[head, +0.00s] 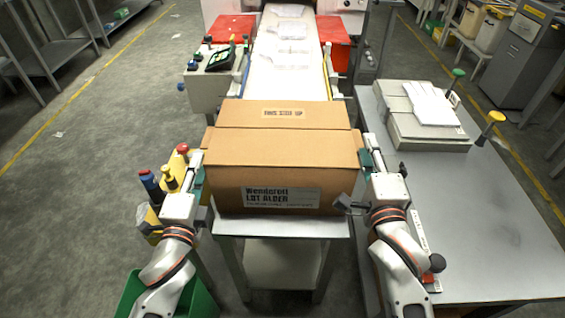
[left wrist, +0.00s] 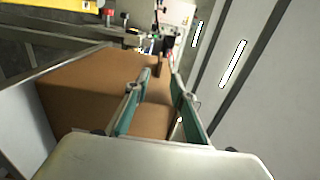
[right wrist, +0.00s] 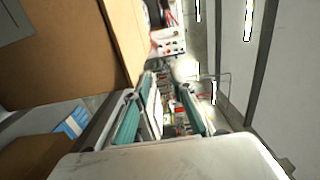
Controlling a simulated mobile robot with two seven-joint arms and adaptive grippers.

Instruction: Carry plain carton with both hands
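The brown carton (head: 230,170) stands on a small grey metal table, with a printed label on its front and a "THIS SIDE UP" strip on top. My left gripper (head: 200,178) is at its left side and my right gripper (head: 368,158) at its right side. In the left wrist view the carton (left wrist: 80,95) fills the left and shows between the parted fingers (left wrist: 155,108). In the right wrist view the carton (right wrist: 65,50) is left of the parted fingers (right wrist: 168,108). Contact with the carton's sides is unclear.
The small table (head: 285,226) shows along its front edge. A larger grey table (head: 475,225) on the right bears a pale device (head: 425,125). A conveyor (head: 288,70) runs behind. A green bin (head: 195,298) and a red-topped post (head: 182,149) stand at left.

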